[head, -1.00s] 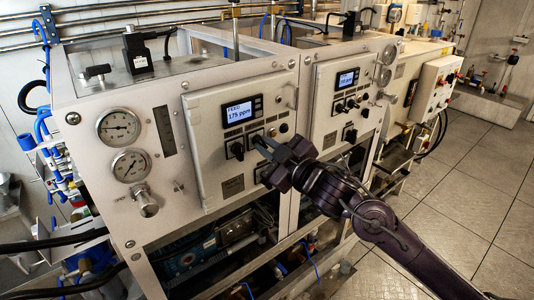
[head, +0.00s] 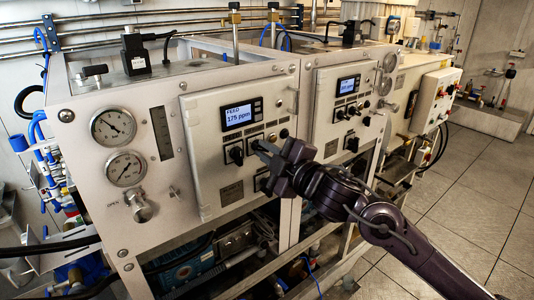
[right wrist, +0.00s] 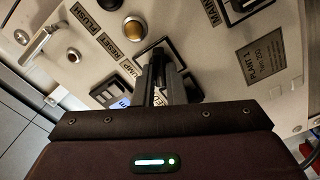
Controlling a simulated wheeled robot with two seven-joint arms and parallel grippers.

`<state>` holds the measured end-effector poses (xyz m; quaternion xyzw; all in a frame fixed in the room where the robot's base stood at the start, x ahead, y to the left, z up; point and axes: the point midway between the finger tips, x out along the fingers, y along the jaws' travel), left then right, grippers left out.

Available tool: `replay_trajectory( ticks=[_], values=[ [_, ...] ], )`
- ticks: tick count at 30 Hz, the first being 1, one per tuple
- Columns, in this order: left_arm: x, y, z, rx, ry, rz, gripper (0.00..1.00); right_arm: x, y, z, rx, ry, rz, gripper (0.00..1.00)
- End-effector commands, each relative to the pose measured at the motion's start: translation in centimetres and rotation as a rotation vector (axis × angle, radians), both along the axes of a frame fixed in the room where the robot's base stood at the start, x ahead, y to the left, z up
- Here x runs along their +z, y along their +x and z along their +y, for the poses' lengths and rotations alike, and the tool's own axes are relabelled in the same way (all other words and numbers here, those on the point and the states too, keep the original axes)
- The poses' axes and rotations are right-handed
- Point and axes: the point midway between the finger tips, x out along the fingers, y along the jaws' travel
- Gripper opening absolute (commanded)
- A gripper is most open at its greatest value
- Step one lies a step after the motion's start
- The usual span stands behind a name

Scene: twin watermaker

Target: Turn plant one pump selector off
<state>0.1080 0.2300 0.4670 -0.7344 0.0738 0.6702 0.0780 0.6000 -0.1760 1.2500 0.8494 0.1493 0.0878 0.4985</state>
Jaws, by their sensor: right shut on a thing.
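The plant one control panel (head: 207,125) is a pale door with a lit display (head: 239,115) reading FEED 175 ppm. My right gripper (head: 262,148) reaches it from the right, its fingertips at the pump selector, which the fingers mostly hide in the head view. In the right wrist view my gripper (right wrist: 163,78) is shut on the dark knob of the pump selector (right wrist: 158,54), beside a label partly reading PUMP. The knob's exact angle is hard to tell. A second black selector, by a label starting MAIN, is left of it (head: 236,153). My left gripper is out of view.
Two round gauges (head: 113,127) and a metal valve knob (head: 140,208) are left of the panel. A similar panel (head: 343,108) stands to the right. In the right wrist view, reset and flush buttons (right wrist: 135,27) sit close to my fingers. The tiled floor at right is clear.

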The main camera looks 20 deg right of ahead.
Motion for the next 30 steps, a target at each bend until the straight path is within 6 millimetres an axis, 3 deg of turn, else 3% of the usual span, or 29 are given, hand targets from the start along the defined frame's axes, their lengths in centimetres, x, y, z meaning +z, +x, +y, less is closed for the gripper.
replay_trajectory(
  ticks=[8,9,13,23,30],
  values=[
    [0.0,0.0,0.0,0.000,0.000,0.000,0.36,0.0,0.0,0.0,0.001,-0.003,-0.001,0.00],
    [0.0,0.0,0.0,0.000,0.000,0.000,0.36,0.0,0.0,0.0,0.001,-0.003,-0.001,0.16],
    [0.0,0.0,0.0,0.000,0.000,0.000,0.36,0.0,0.0,0.0,0.000,-0.002,0.000,0.33],
    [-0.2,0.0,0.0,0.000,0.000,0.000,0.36,-0.1,-0.3,-0.1,0.000,-0.002,0.001,0.33],
    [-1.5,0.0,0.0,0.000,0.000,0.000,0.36,-0.5,-3.5,-1.3,-0.001,-0.006,0.003,0.33]
  ],
)
